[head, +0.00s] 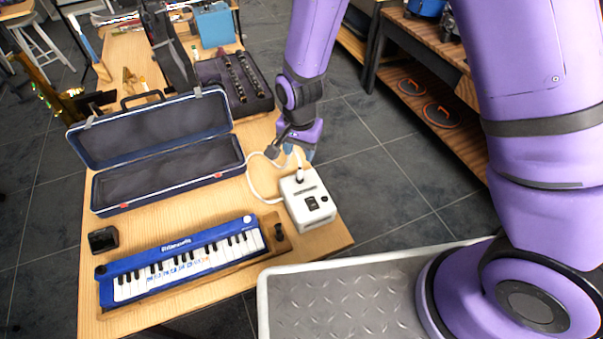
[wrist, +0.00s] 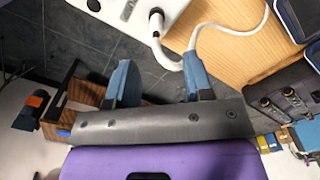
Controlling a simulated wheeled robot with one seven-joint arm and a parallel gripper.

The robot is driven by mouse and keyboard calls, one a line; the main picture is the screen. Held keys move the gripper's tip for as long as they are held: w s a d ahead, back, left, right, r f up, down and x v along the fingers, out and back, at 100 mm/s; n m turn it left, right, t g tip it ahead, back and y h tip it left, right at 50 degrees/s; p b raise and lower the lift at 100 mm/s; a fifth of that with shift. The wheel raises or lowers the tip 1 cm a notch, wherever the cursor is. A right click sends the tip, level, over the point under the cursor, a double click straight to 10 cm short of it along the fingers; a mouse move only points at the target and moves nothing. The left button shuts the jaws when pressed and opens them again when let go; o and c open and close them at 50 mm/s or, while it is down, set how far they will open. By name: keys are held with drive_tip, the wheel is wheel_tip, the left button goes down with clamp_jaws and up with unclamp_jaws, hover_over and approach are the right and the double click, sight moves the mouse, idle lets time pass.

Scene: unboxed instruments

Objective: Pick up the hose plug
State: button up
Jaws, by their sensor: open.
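The white hose runs from a white box (head: 308,202) at the table's right edge. The hose plug (head: 299,176), a pale end piece, stands upright at the box's top; the wrist view shows it (wrist: 156,22) at the box, beyond my fingertips. My gripper (head: 300,152) is open and empty above the table edge, just behind the box. In the wrist view its two blue fingers (wrist: 158,68) stand apart, with the hose curving ahead of the gap between them. A grey piece near the hose (head: 271,152) is partly hidden by my gripper.
A blue melodica (head: 182,262) lies at the front of the table. An open, empty blue case (head: 165,174) lies behind it, with a small black box (head: 103,239) at left. A case with dark woodwind parts (head: 234,84) is farther back. Floor lies right of the table.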

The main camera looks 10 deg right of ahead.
sight(300, 169)
wheel_tip(300, 169, down, 2)
drive_tip(key=shift+f, duration=0.25)
drive_tip(key=shift+s+f, duration=0.2)
drive_tip(key=shift+f, duration=1.15)
drive_tip(key=shift+s+f, duration=0.2)
drive_tip(key=shift+f, duration=1.1)
clamp_jaws()
